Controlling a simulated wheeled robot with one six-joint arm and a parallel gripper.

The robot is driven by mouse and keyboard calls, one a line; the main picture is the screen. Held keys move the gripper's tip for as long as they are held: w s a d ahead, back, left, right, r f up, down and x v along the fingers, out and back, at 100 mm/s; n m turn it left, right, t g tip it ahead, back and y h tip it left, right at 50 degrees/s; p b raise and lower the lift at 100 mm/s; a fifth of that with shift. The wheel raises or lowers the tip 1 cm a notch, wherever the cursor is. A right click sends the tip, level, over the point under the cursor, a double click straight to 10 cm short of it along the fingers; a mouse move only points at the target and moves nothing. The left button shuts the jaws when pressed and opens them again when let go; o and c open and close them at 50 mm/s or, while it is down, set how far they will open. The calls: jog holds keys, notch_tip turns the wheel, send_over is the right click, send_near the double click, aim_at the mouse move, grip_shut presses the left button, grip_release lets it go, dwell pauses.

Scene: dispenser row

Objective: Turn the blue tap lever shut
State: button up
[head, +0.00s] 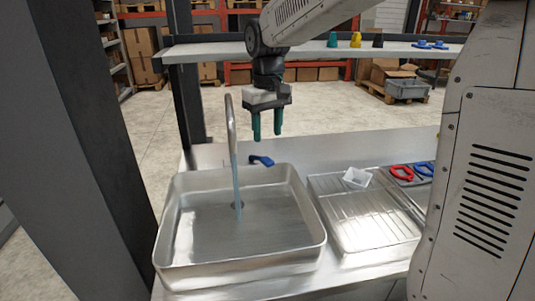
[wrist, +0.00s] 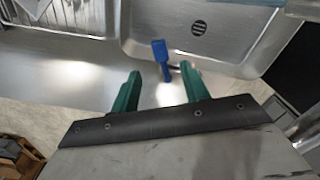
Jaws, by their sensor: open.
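The blue tap lever (head: 262,160) is behind the metal sink basin (head: 310,215), to the right of the curved spout (head: 231,120). A stream of water (head: 237,185) runs from the spout down to the drain. My gripper (head: 267,138) hangs above and behind the basin, pointing down, with its two green fingers apart and nothing between them. In the wrist view the blue lever (wrist: 160,52) lies just beyond the fingertips (wrist: 160,75), roughly in line with the gap. Whether a finger touches the lever cannot be told.
A ribbed drainboard (head: 365,225) with a small white container (head: 356,178) is right of the basin. Red (head: 401,173) and blue handled items lie on a grey mat farther right. A shelf (head: 340,50) with small coloured caps runs behind my arm. Bare counter lies behind the drainboard.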

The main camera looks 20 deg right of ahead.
aim_at(267, 160)
notch_tip(267, 160, down, 8)
jog(key=shift+r, duration=0.25)
grip_shut()
